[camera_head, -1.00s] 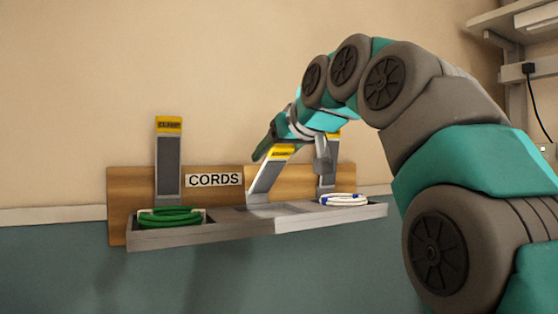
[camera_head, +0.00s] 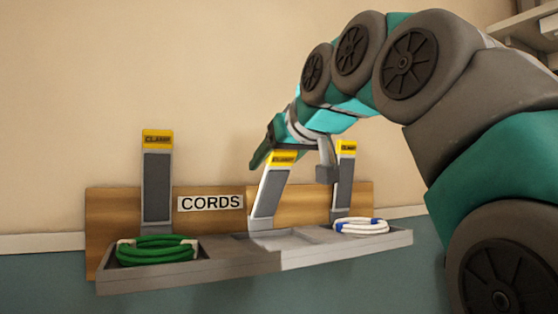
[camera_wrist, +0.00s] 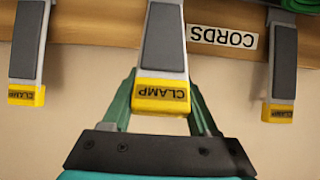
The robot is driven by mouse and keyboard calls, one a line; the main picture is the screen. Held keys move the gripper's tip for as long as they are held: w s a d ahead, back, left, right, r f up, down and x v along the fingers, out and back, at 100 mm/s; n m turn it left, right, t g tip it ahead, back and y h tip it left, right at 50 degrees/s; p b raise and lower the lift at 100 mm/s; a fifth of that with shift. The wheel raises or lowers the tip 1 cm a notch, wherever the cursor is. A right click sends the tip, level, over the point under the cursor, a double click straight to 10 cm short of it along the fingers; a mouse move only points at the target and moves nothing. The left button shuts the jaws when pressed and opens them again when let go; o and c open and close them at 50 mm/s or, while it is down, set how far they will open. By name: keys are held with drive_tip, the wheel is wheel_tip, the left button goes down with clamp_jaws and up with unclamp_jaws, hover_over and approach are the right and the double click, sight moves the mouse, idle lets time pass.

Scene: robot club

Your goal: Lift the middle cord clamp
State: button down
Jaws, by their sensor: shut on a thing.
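The middle cord clamp (camera_head: 270,192) is a grey lever with a dark pad and a yellow end marked CLAMP. It leans out from the wooden board, with its foot at the tray. My gripper (camera_wrist: 161,88) is shut on its yellow end, one green finger on each side in the wrist view; the middle clamp (camera_wrist: 163,45) runs up between them there. In the head view my gripper (camera_head: 266,152) comes in from the upper right and its far finger is hidden. The left clamp (camera_head: 157,185) and right clamp (camera_head: 343,185) stand upright.
A grey tray (camera_head: 240,262) runs along the board (camera_head: 100,215) under a CORDS label (camera_head: 210,203). A coiled green cord (camera_head: 157,250) lies in its left part, a white cord (camera_head: 361,226) in its right. A shelf (camera_head: 520,32) is at upper right.

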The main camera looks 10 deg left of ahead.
drive_tip(key=shift+w+a+f, duration=0.1)
drive_tip(key=shift+f, duration=0.35)
drive_tip(key=c, duration=0.6)
unclamp_jaws()
drive_tip(key=shift+o, duration=0.7)
drive_tip(key=shift+w+a+f, duration=0.1)
drive_tip(key=shift+w+a, duration=0.05)
drive_tip(key=o, duration=0.3)
drive_tip(key=shift+r, duration=0.25)
drive_tip(key=shift+s+d+r, duration=0.15)
drive_tip(key=shift+s+d, duration=0.05)
drive_tip(key=v, duration=0.7)
drive_tip(key=shift+s, duration=0.15)
